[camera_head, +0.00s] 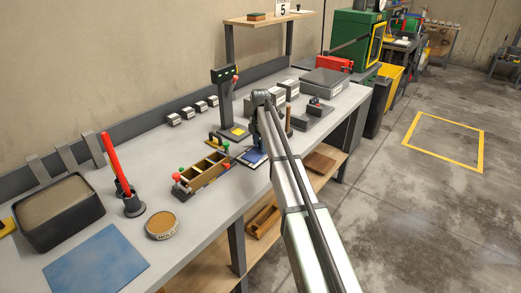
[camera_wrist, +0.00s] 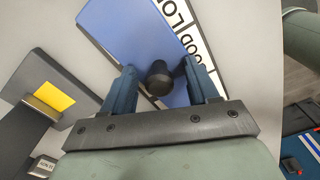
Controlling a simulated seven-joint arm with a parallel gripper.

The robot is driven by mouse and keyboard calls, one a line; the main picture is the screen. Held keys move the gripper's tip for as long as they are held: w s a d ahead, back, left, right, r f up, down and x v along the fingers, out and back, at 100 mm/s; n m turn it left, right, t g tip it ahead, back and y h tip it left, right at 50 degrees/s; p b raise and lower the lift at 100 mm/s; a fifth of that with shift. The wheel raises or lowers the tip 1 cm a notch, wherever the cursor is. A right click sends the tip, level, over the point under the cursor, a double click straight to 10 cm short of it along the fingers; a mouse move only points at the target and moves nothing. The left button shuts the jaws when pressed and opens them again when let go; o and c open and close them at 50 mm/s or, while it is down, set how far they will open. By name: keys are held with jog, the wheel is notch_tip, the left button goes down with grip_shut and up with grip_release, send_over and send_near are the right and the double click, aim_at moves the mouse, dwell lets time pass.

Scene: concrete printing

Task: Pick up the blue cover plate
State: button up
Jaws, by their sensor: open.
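The blue cover plate (camera_wrist: 130,30) lies flat below my gripper in the wrist view, with a black round knob (camera_wrist: 159,78) standing up from it. My gripper (camera_wrist: 158,66) is open, with one finger on each side of the knob and a visible gap to it. Whether the fingertips touch the plate cannot be told. In the head view the plate (camera_head: 252,157) shows as a small blue patch on the bench beside my arm, and my arm hides most of the gripper.
A white lettered strip (camera_wrist: 188,30) runs along the plate's edge. A dark stand with a yellow pad (camera_wrist: 54,95) is to the left. In the head view, a wooden mould box (camera_head: 203,172) stands left of the plate, and a blue mat (camera_head: 95,264) lies near the front.

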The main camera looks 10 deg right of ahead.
grip_shut()
dwell(0.5)
jog(key=shift+r, duration=0.1)
